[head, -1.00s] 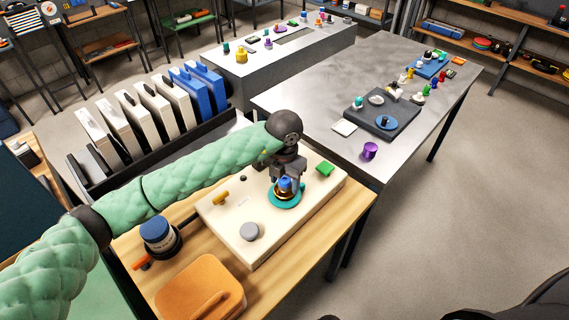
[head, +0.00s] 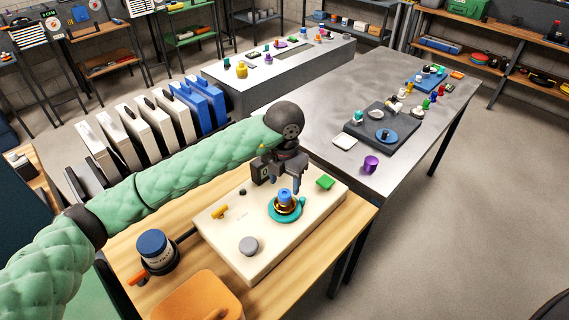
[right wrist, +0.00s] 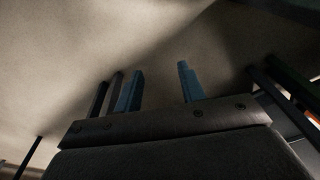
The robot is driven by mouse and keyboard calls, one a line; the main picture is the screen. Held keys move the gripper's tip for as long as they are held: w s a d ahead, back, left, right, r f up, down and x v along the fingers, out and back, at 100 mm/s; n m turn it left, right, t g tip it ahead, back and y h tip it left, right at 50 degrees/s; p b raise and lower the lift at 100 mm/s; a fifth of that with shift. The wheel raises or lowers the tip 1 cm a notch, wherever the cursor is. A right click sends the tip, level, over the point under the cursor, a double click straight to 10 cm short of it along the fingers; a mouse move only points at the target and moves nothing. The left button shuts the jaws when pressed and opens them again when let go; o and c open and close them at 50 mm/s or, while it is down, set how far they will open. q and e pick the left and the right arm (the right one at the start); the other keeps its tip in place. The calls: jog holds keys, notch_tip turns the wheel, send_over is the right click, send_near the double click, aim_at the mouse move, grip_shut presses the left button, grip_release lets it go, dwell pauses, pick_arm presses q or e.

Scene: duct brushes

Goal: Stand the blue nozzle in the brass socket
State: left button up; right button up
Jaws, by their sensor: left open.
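The blue nozzle (head: 284,195) stands upright in the brass socket (head: 287,207), which sits within a teal ring (head: 273,212) on the cream board. The nozzle hides part of the socket, so I cannot see how deep it sits. My left gripper (head: 282,183) is open and empty just above the nozzle, with its fingers apart and pointing down. My right gripper (right wrist: 160,88) shows only in the right wrist view, with its two blue fingers apart and nothing between them.
The cream board (head: 245,213) lies on a wooden table (head: 335,242) and also bears a green block (head: 325,183), a grey knob (head: 249,246) and a yellow piece (head: 220,211). A blue-lidded jar (head: 153,245) and an orange case (head: 200,298) stand nearby. Metal benches lie beyond.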

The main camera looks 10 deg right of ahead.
aim_at(285, 193)
pick_arm(q)
notch_tip(285, 193, up, 7)
jog(key=b, duration=0.2)
pick_arm(e)
notch_tip(285, 193, up, 11)
jog(key=w, duration=0.2)
jog(key=shift+a+f, duration=0.2)
jog(key=shift+a, duration=0.25)
pick_arm(q)
jog(key=shift+f, duration=0.1)
